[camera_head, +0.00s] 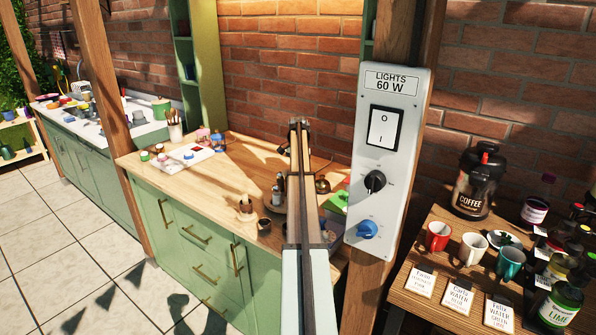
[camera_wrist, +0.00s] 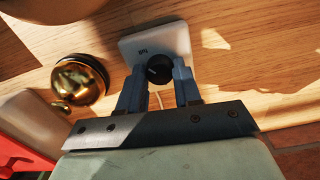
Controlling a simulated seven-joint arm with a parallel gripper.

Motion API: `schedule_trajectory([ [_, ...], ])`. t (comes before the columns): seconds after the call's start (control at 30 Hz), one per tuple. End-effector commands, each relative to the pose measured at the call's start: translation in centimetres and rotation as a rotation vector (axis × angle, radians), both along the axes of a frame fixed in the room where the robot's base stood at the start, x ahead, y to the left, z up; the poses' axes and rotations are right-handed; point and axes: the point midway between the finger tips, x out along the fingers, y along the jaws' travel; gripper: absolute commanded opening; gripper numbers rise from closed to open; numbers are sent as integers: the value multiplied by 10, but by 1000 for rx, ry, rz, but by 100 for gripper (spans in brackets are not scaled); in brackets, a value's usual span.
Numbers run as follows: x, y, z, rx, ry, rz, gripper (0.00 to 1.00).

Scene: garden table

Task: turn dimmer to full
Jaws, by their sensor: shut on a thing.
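In the wrist view a round black knob (camera_wrist: 159,70) sits on a small pale plate (camera_wrist: 150,43) with dark lettering that I cannot read for sure. My gripper (camera_wrist: 159,82) has one finger on each side of this knob and is shut on it. In the head view my gripper (camera_head: 299,126) reaches away over the wooden counter, and its fingers hide most of what they hold. A grey panel (camera_head: 361,210) marked "LIGHTS 60 W" is on a post at the right. It carries a rocker switch (camera_head: 384,127), a black knob (camera_head: 375,181) and a blue knob (camera_head: 367,229).
A brass dome-shaped thing (camera_wrist: 78,78) is close beside my fingers; it also shows in the head view (camera_head: 322,186). Small bottles stand on the counter (camera_head: 205,210) left of my fingers. Mugs and a coffee jar (camera_head: 478,183) stand on the table at right.

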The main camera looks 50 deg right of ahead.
Motion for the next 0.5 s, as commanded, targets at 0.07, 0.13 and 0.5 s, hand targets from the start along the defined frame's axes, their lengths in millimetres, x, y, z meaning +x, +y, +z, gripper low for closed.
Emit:
schedule_trajectory([
  [0.07, 0, 0, 0, -1, 0, -41, 3],
  [0.13, 0, 0, 0, -1, -1, -73, 3],
  [0.5, 0, 0, 0, -1, -1, -151, 3],
])
